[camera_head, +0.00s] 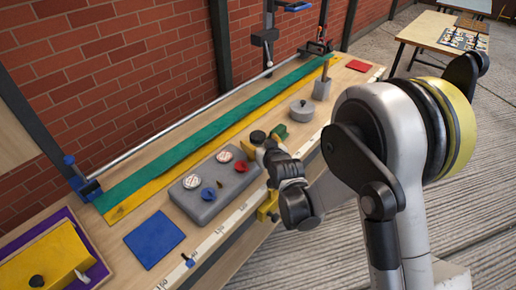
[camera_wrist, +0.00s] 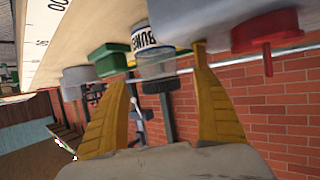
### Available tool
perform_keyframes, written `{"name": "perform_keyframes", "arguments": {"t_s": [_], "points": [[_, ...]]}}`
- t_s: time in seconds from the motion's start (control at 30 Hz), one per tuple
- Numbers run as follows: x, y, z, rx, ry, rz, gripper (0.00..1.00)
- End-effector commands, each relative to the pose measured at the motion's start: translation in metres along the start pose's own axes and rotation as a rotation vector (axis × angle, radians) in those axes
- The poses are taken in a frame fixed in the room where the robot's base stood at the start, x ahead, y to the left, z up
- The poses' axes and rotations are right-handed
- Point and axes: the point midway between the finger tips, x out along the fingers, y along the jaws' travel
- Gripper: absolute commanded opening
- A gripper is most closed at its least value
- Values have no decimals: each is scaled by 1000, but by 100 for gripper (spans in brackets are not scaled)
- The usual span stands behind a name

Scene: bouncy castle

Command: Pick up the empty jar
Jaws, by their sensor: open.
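The jar is a small clear vessel with a dark lid and a lettered label. In the wrist view, which looks upside down, the jar (camera_wrist: 156,66) shows between my two yellow fingers, with its lid toward my palm. In the head view its dark lid (camera_head: 258,137) shows just beyond my gripper, and its body is mostly hidden. My gripper (camera_wrist: 160,68) is open, with a finger on either side of the jar. I see no clear contact between the fingers and the jar.
A green block (camera_head: 280,131) is close beside the jar. A grey box (camera_head: 218,195) with red and blue knobs lies on the other side. A grey round pot (camera_head: 302,111) stands farther along the bench. A blue square (camera_head: 154,240) lies nearer on the bench.

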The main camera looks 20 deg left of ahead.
Motion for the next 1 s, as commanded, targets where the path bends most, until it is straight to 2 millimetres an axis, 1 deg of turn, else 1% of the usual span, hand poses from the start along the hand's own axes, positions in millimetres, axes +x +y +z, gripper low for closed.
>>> {"name": "perform_keyframes", "arguments": {"t_s": [0.03,0.13,0.2,0.4,0.47,0.5,0.6,0.87,1.0], "points": [[10,0,3,-1,0,0,78],[20,0,2,-1,0,0,78],[23,0,1,-1,0,0,78],[22,0,0,-1,0,0,78],[22,0,0,-1,0,0,61],[22,0,0,-1,0,0,48],[22,0,0,-1,0,0,21],[22,0,0,-1,0,0,21],[21,0,-4,-1,0,0,21]]}}
